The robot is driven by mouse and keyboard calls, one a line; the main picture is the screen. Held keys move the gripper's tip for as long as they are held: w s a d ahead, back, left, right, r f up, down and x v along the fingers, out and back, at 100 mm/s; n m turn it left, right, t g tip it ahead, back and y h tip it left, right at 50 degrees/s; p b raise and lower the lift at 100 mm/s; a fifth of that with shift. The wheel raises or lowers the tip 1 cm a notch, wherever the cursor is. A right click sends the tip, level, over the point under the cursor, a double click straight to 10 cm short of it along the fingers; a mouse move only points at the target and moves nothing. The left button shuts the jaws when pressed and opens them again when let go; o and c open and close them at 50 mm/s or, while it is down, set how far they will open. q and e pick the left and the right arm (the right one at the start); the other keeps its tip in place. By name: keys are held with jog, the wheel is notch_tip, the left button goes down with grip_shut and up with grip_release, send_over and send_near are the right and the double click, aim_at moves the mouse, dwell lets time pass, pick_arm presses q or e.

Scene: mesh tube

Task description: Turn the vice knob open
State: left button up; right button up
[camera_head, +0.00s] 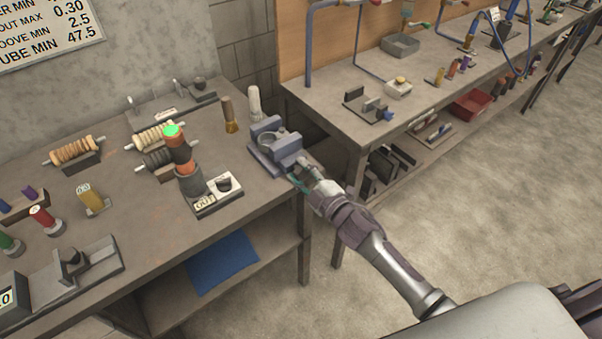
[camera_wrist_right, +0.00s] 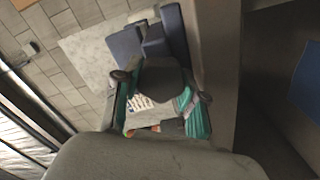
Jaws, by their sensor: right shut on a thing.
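The blue-grey vice (camera_head: 268,150) sits at the right end of the left workbench, with a ring-shaped grey part between its jaws. It also shows in the right wrist view (camera_wrist_right: 174,35), at the top. My right gripper (camera_head: 301,176) is at the vice's front right side, where the knob is. In the right wrist view its teal-padded fingers (camera_wrist_right: 160,100) are on either side of the dark, rounded vice knob (camera_wrist_right: 160,78), shut on it. The gripper and wrist largely hide the knob in the head view. My left gripper is not in view.
The workbench (camera_head: 262,195) holds a signal tower (camera_head: 186,168), a small boxed device (camera_head: 217,195), spools (camera_head: 75,150) and two bottle-like tools (camera_head: 229,115) near the vice. A second bench (camera_head: 330,108) stands to the right. Open floor lies in front.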

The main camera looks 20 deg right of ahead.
jog(key=shift+f+n, duration=0.1)
jog(key=shift+n, duration=1)
jog(key=o, duration=0.9)
jog(key=shift+s, duration=0.1)
